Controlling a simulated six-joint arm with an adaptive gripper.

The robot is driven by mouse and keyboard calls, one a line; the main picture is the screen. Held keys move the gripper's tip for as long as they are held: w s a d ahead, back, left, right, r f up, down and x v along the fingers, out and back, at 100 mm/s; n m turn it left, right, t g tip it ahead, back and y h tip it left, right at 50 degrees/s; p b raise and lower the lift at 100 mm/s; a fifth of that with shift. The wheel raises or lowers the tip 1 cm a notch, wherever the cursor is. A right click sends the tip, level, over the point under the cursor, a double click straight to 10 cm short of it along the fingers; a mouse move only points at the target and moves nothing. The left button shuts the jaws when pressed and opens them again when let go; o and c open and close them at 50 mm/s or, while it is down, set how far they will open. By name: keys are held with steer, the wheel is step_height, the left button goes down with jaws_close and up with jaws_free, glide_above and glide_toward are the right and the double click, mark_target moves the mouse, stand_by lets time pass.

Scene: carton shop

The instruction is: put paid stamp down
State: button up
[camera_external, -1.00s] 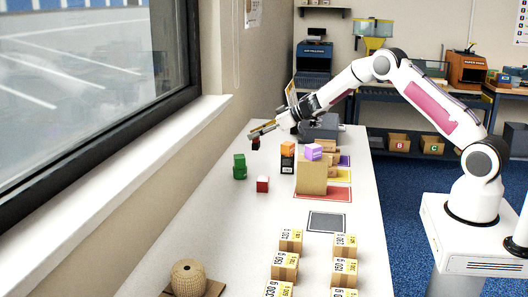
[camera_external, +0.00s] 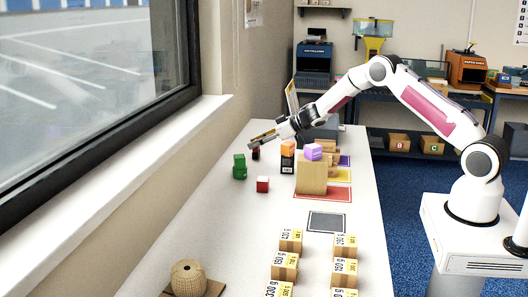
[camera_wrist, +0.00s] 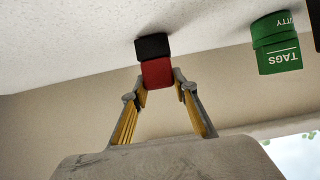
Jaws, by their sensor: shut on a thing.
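My gripper (camera_external: 261,139) is over the far part of the white table (camera_external: 215,215), its fingers shut on a small red-and-black stamp (camera_external: 256,154). No "paid" lettering shows on it. In the wrist view the stamp (camera_wrist: 156,66) has its red part at the fingertips and its black part on the table side. It is at or just above the tabletop; I cannot tell whether it touches.
A red-and-white block (camera_external: 263,184) is in front. Boxes (camera_external: 290,240) line the near table.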

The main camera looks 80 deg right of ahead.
steer(key=shift+f, duration=0.1)
steer(key=o, duration=1.2)
steer(key=shift+v, duration=6.1)
steer(key=shift+w, duration=0.1)
